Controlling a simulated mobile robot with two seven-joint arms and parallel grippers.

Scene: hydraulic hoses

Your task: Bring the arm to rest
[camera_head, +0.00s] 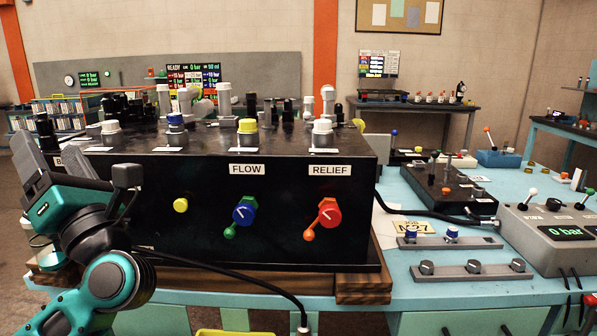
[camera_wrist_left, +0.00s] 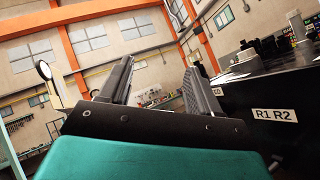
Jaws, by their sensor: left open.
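My left gripper (camera_head: 36,143) is at the left of the head view, pointing up, beside the left end of the black hydraulic block. In the left wrist view its two fingers (camera_wrist_left: 158,78) stand apart with nothing between them. My teal and black left arm reaches down to the lower left edge. The black block (camera_head: 270,208) stands on a wooden base on the bench, with FLOW and RELIEF labels on its front. Its side with an R1 R2 label (camera_wrist_left: 290,138) is right of the fingers in the wrist view. My right gripper is not in view.
A blue knob (camera_head: 243,213), a red knob (camera_head: 329,212) and a yellow button (camera_head: 180,205) are on the block's front. A black hose (camera_head: 230,274) runs low in front of it. A grey gauge box (camera_head: 552,235) stands at the right.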

